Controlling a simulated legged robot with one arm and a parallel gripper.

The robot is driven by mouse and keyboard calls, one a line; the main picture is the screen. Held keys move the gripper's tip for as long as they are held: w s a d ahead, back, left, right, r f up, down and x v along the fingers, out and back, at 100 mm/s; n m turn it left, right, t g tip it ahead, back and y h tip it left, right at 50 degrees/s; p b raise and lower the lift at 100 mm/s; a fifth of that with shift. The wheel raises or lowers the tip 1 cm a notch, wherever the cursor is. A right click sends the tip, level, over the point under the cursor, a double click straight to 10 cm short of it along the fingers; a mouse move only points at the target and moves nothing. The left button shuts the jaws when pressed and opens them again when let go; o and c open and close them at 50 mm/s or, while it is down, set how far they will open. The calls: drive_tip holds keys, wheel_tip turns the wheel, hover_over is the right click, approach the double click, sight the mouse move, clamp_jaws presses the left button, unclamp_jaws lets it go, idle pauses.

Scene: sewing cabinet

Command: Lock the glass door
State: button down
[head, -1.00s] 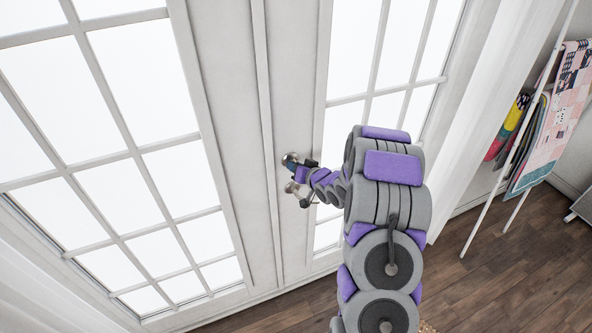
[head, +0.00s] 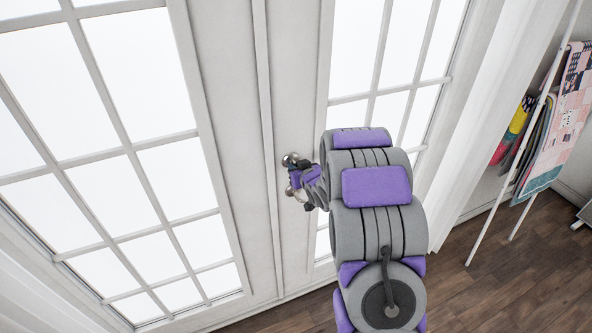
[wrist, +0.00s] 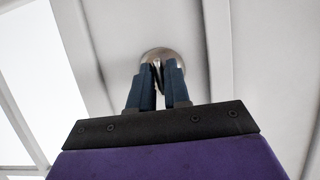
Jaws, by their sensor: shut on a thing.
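The white glass double door fills the left and middle of the head view, with a left leaf (head: 222,150) and a right leaf (head: 298,110) meeting at a vertical seam. Both leaves are closed. Two round metal fittings sit one above the other on the right leaf: an upper one (head: 289,159) and a lower knob (head: 291,191). My gripper (wrist: 158,72) has its blue fingers close together at a round metal lock plate (wrist: 158,52), shut on the small lock turn piece in its middle. The fingers hide most of that piece. In the head view, my arm partly covers the gripper.
A white rack (head: 508,165) with hanging fabrics (head: 558,125) leans by the wall at the right. A white curtain (head: 490,110) hangs beside the door.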

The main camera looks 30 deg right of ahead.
drive_tip(key=c, duration=1.2)
unclamp_jaws()
drive_tip(key=shift+b+v, duration=4.3)
drive_tip(key=shift+v, duration=4.35)
